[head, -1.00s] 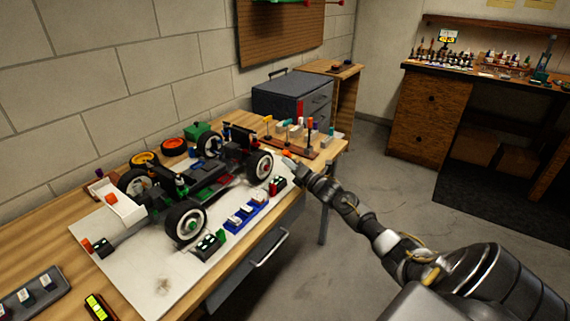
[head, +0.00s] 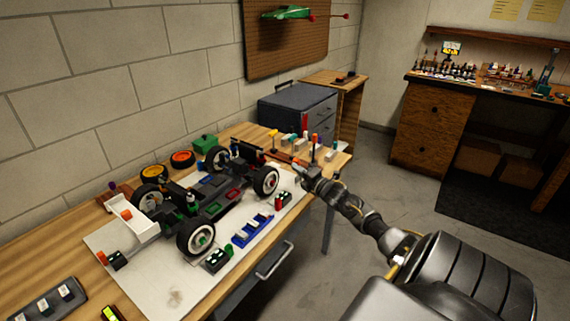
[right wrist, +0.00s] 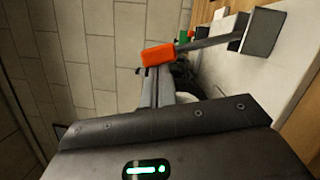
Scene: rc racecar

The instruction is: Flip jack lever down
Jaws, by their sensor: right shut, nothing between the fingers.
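The racecar chassis (head: 212,205) with its white-rimmed wheels sits on a pale mat (head: 165,290). A small dark jack (head: 283,199) is beside its right end. In the right wrist view a grey lever rod (right wrist: 214,36) with an orange grip (right wrist: 158,54) runs from a dark block. My right gripper (head: 301,172) is at the table's right side, above and right of that jack. In the right wrist view its shut, empty fingers (right wrist: 156,82) are close to the orange grip; I cannot tell if they touch. My left gripper is out of view.
A second orange-tipped jack (head: 116,260) is at the mat's left. A tool rack (head: 290,157) stands behind my right gripper. A grey drawer cabinet (head: 296,112) is at the back.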

